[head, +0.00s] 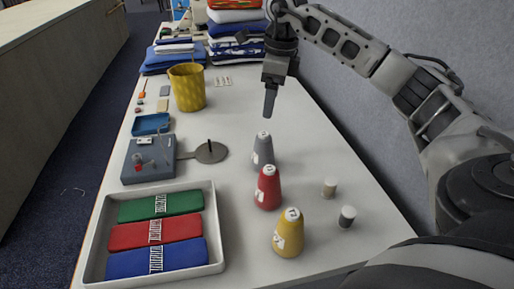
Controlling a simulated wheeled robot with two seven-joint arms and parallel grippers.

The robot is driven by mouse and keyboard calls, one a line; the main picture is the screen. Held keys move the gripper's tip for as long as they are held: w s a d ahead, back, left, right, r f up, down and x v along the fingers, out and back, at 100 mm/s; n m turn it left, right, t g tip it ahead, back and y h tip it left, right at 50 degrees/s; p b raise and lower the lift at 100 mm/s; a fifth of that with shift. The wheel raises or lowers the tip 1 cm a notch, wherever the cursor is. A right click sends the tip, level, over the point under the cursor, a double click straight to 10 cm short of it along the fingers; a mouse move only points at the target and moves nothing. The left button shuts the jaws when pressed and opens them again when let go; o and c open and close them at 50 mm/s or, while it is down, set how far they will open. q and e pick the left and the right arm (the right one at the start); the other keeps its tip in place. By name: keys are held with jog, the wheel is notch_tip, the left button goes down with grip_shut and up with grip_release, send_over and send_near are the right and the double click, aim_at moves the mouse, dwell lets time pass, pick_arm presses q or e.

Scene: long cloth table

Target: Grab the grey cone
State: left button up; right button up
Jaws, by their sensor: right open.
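The grey cone (263,152) stands upright on the long table, behind a red cone (267,188) and a yellow cone (288,234). The red cone hides part of its lower front. My right gripper (270,104) points down above and just beyond the grey cone, apart from it. Its jaws are open and hold nothing; from this angle the fingers overlap. My left gripper is not in view.
A tray (94,247) with green, red and blue packs is at the front left. A grey device with a round disc (210,152), a yellow basket (187,88) and folded cloths (236,50) stand further back. Two small spools (347,216) are at right.

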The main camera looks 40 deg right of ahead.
aim_at(263, 147)
jog(key=f, duration=0.5)
jog(key=a+f, duration=0.1)
jog(key=f, duration=0.4)
jog(key=w+f+p, duration=0.1)
jog(key=f, duration=0.4)
jog(key=shift+a, duration=0.15)
jog(key=c, duration=1.2)
